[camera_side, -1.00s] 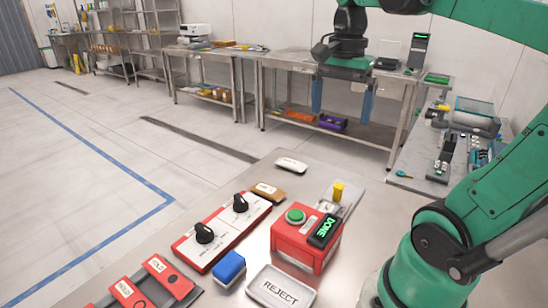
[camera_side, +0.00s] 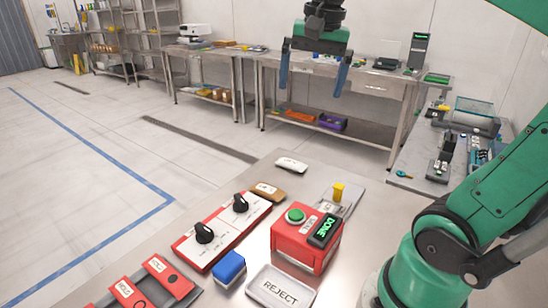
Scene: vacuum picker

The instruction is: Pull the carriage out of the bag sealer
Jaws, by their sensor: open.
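The bag sealer (camera_side: 300,243) appears to be the red box at the middle right of the steel table. It has a green button (camera_side: 296,215) on top and a dark display (camera_side: 323,231) reading DONE in green. A yellow upright knob (camera_side: 338,191) stands on a grey plate (camera_side: 352,198) at the sealer's far side. This looks like the carriage; how far it sits inside the sealer is hidden behind the box. My gripper (camera_side: 313,78) is open and empty, its two blue fingers pointing down, high above and apart from the sealer and knob.
A red-edged white panel with two black knobs (camera_side: 222,230) lies left of the sealer. A blue block (camera_side: 229,267) and the REJECT tray (camera_side: 280,288) are in front. A brown item (camera_side: 268,191) and a white item (camera_side: 291,164) lie behind. Red tags (camera_side: 168,274) lie front left.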

